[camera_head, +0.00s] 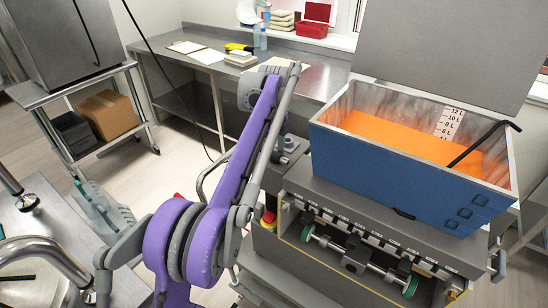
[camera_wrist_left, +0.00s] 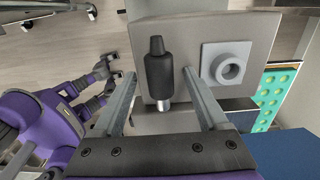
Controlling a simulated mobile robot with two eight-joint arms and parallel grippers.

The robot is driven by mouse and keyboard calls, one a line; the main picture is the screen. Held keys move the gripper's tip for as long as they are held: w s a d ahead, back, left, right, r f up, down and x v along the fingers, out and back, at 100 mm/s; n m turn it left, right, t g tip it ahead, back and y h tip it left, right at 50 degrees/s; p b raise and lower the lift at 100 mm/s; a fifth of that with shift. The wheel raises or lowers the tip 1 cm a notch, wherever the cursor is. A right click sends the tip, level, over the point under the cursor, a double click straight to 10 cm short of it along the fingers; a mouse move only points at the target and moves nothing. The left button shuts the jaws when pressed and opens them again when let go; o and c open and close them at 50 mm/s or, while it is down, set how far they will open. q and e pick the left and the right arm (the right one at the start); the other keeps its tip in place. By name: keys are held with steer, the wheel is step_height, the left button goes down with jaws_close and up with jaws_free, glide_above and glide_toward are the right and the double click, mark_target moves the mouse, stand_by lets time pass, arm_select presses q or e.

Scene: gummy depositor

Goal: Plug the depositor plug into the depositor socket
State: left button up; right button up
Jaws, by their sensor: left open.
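The depositor plug (camera_wrist_left: 158,74), black with a bare metal tip toward the bottom of the picture, shows in the left wrist view over a grey plate. My left gripper (camera_wrist_left: 160,80) is open, with one finger on each side of the plug and a visible gap to both. The depositor socket (camera_wrist_left: 229,68) is a round grey ring on a square plate, just right of the right finger. The plug is apart from the socket. In the head view my purple left arm reaches up beside the depositor, and its fingers cannot be made out. My right gripper is not identifiable.
The depositor's blue hopper (camera_head: 390,176) with orange filling stands right of my arm. A red emergency button (camera_head: 268,217) is on its left side. A steel bench (camera_head: 290,88) runs behind. A teal tray (camera_wrist_left: 265,121) lies right of the socket in the wrist view.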

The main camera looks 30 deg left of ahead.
mark_target(274, 152)
arm_select(q)
jaws_close()
steer(key=shift+r, duration=0.1)
stand_by(0.3)
step_height(274, 152, up, 10)
steer(key=shift+w+f+p, duration=0.1)
steer(key=shift+p, duration=1.15)
arm_select(e)
steer(key=r, duration=0.1)
steer(key=w+r, duration=0.1)
steer(key=r, duration=0.1)
steer(key=shift+w+r, duration=0.15)
arm_select(q)
steer(key=c, duration=0.7)
jaws_free()
jaws_close()
